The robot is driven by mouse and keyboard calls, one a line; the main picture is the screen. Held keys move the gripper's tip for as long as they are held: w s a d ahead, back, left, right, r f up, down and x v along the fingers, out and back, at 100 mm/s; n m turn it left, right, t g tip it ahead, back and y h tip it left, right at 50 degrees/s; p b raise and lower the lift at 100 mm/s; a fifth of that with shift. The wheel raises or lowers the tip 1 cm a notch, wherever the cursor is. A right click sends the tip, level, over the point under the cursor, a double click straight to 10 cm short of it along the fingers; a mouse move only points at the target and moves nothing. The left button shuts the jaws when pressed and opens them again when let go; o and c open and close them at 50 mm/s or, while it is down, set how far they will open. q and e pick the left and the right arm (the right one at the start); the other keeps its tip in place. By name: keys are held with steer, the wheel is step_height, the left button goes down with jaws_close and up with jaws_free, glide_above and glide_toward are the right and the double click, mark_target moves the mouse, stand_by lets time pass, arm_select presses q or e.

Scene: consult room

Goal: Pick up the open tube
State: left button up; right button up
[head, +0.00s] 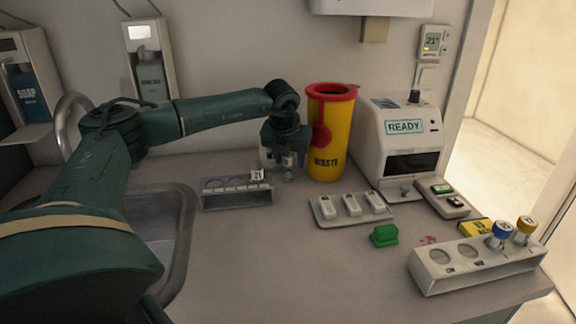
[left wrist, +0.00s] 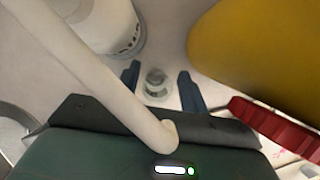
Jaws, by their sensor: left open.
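A small clear open tube (left wrist: 155,84) stands upright on the counter in the left wrist view, between the two dark fingers of my left gripper (left wrist: 160,72). The fingers are apart, with a gap on each side of the tube. In the head view the tube (head: 288,174) shows small under my left gripper (head: 286,158), left of the yellow waste bin. The gripper hides its upper part. My right gripper is in neither view.
The yellow waste bin (head: 333,135) with red lid stands close right of the gripper. A grey rack (head: 237,199) is to the left, a white bottle (left wrist: 108,28) close behind. A white rack (head: 470,275) with capped tubes, a green block (head: 384,236) and an analyzer (head: 400,135) are right.

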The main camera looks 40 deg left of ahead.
arm_select(q)
jaws_close()
stand_by(0.4)
